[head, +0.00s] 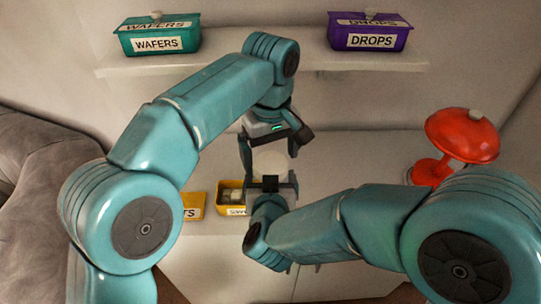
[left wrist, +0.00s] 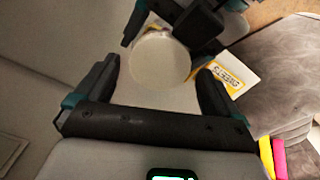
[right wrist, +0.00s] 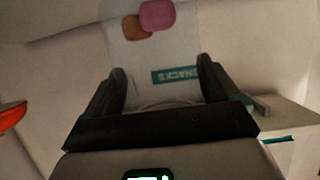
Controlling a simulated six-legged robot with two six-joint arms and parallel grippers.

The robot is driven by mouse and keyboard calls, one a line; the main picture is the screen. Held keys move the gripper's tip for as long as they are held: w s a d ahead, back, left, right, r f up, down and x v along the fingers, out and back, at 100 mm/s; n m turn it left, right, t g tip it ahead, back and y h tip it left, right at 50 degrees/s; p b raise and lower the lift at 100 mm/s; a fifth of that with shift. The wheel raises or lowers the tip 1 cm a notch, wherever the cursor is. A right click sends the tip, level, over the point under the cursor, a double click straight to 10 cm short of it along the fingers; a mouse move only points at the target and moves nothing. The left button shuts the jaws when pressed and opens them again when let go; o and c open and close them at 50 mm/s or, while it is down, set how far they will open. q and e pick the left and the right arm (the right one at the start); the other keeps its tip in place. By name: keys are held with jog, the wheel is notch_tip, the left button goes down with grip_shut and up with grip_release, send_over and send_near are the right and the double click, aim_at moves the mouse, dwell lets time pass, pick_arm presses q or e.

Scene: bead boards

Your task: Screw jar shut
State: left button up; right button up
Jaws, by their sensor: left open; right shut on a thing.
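A clear jar (right wrist: 140,55) with a teal SNACKS label stands between the fingers of my right gripper (right wrist: 160,75) in the right wrist view. A pink and a brown piece show in it. My right gripper is shut on the jar. A pale round lid (left wrist: 160,58) shows from above in the left wrist view and in the head view (head: 270,162), at the jar's top. How tightly it sits cannot be told. My left gripper (head: 271,148) is open just above the lid, its fingers on either side and apart from it.
A red lamp (head: 462,135) stands on the right. A shelf (head: 250,62) behind holds a green WAFERS box (head: 158,36) and a purple DROPS box (head: 368,33).

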pick_arm(q)
jog(key=shift+f, duration=0.85)
jog(key=c, duration=1.1)
jog(key=m, duration=1.3)
